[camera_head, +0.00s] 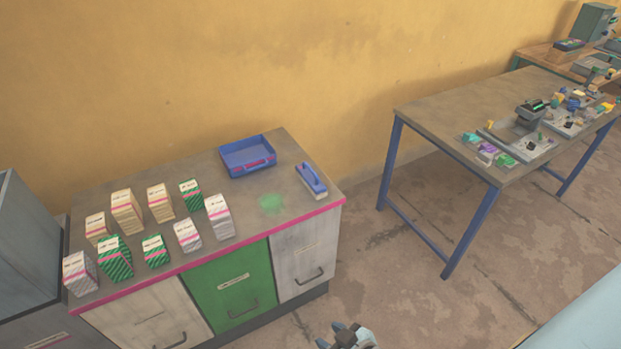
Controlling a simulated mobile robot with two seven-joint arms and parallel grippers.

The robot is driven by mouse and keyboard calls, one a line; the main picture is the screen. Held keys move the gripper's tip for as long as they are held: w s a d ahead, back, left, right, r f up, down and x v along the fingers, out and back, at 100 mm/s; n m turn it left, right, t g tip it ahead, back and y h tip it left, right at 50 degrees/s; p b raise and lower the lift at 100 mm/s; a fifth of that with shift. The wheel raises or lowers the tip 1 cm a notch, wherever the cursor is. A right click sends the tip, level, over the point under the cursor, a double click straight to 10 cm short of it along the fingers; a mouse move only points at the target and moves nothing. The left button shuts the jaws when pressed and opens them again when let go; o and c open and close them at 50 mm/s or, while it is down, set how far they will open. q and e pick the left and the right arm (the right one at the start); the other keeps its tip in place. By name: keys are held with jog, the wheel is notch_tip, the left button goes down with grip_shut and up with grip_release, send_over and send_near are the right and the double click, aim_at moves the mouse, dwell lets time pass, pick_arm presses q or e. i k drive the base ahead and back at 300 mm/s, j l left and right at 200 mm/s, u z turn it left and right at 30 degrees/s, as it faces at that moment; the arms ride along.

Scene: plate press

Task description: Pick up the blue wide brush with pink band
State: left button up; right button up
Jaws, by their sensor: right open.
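The blue wide brush (312,179) lies on the right end of the cabinet's grey top, near the right edge. It has a blue body with a handle on top and pale bristles along its lower side; a pink band is too small to make out clearly. My right gripper (345,336) shows at the bottom edge of the view, in front of and below the cabinet, well apart from the brush. It is open, and I see nothing in it. My left gripper is not in view.
A blue tray (232,162) with a pink mark stands left of the brush. The cabinet (231,288) has a pink front edge. A blue-legged table (441,118) with equipment stands right, across open floor.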

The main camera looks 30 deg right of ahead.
aim_at(304, 171)
jog(key=i+l+u, duration=0.1)
jog(key=l, duration=0.35)
jog(key=i+l+u, duration=0.15)
jog(key=l, duration=0.3)
jog(key=i+l+u, duration=0.1)
jog(key=i+l, duration=0.15)
jog(key=l, duration=0.2)
jog(key=i+l+u, duration=0.1)
jog(key=l, duration=0.4)
jog(key=i+l+u, duration=0.15)
jog(key=l, duration=0.3)
